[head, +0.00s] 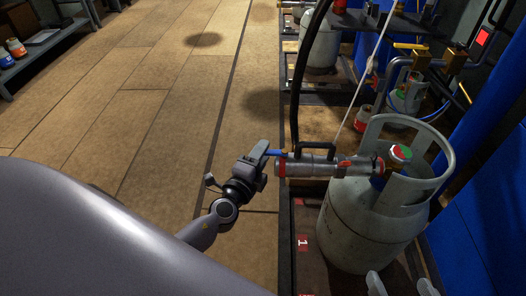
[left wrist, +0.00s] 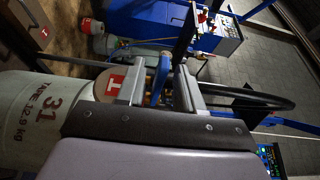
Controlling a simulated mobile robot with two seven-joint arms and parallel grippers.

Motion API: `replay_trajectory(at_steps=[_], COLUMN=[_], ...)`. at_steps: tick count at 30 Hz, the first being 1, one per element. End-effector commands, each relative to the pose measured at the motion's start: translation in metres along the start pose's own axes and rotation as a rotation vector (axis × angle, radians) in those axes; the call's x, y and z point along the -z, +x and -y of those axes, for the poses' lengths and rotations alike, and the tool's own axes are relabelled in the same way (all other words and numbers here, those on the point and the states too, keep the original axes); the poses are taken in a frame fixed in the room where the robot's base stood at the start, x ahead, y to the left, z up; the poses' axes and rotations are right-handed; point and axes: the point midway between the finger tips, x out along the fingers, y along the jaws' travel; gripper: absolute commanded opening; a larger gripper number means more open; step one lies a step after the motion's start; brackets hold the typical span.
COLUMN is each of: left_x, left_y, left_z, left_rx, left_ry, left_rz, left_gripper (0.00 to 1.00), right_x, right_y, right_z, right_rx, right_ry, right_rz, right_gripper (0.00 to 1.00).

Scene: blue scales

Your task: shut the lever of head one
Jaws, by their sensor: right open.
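Head one (head: 310,166) is a silver filling head with a black handle, lying across to the valve (head: 399,155) of a grey gas cylinder (head: 365,220). Its blue lever (head: 277,153) sticks out at its left end; it also shows in the left wrist view (left wrist: 159,76). My left gripper (head: 263,152) is at the lever's outer end. In the left wrist view its two fingers (left wrist: 160,88) stand apart on either side of the lever, with gaps showing; I cannot tell whether either touches it. My right gripper (head: 402,286) is open and empty at the bottom edge, before the cylinder.
A red number 1 plate (head: 303,243) marks the scale under the cylinder. A black hose (head: 297,75) rises above the head. More cylinders (head: 320,45) stand behind, with blue curtains at right. The wooden floor (head: 150,100) at left is clear.

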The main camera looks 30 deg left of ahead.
Motion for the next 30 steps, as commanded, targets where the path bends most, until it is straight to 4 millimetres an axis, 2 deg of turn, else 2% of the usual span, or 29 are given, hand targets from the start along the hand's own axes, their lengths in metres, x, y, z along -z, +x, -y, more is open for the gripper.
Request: replay_trajectory(at_steps=[5, 13, 16, 17, 30], left_x=[0.0, -0.0001, -0.0001, -0.0001, -0.0021], left_y=[0.0095, 0.0103, 0.0102, 0.0102, 0.0109], left_z=[-0.0001, -0.0001, -0.0001, -0.0001, -0.0004], left_rx=[0.0, -0.001, -0.001, -0.001, -0.001], left_ry=[0.0, 0.0, 0.0, 0.0, -0.001], left_rz=[0.0, 0.0, 0.0, 0.0, 0.006], left_gripper=[0.36, 0.36, 0.04, 0.0, 0.0], right_x=[-0.0002, -0.0002, -0.0002, -0.0002, -0.0009], right_y=[0.0002, 0.0002, 0.0002, 0.0002, 0.0006], right_z=[0.0001, 0.0003, 0.0003, 0.0003, 0.0005], right_rx=[0.001, 0.001, 0.001, 0.001, 0.003], right_ry=[0.001, 0.001, 0.001, 0.001, 0.003], right_rz=[0.0, 0.0, 0.0, 0.0, 0.0], right_gripper=[0.98, 0.98, 0.98, 0.98, 0.98])
